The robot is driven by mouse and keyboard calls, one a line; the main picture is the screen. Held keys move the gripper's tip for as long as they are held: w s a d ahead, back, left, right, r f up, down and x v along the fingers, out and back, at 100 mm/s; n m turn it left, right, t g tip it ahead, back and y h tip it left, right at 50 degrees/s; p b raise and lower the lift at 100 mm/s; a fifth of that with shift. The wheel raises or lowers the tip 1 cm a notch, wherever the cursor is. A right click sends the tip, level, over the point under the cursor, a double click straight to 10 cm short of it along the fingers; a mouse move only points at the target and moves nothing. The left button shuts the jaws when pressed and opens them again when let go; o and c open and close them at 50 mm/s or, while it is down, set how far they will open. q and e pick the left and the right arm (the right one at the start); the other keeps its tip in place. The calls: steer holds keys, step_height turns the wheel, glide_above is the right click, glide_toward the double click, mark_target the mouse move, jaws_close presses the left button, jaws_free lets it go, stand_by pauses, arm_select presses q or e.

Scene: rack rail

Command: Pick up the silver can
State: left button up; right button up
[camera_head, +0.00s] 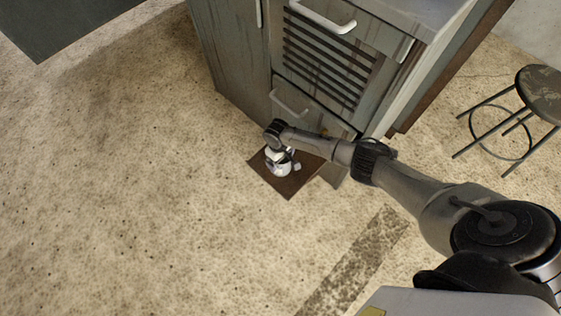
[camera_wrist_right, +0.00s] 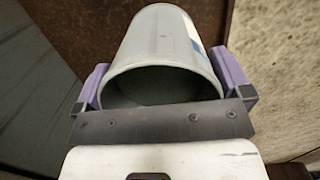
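The silver can (camera_wrist_right: 165,50) is a pale grey, hollow cylinder in the right wrist view. Its open round end faces my palm and its body stretches away from it. My right gripper (camera_wrist_right: 162,70) has one purple-padded finger on each side of the can. Both pads appear to lie against its sides near the open end. In the head view my right gripper (camera_head: 282,165) is low over a dark brown mat (camera_head: 288,187). I cannot make out the can apart from the gripper there. My left gripper is not in view.
A worn grey cabinet (camera_head: 232,50) with drawers and metal handles stands directly behind the mat. A round stool (camera_head: 541,92) stands at the right. A dark flat surface (camera_head: 60,22) is at the upper left. The speckled floor on the left is clear.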

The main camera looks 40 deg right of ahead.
steer(key=c, duration=1)
steer(key=shift+r, duration=0.1)
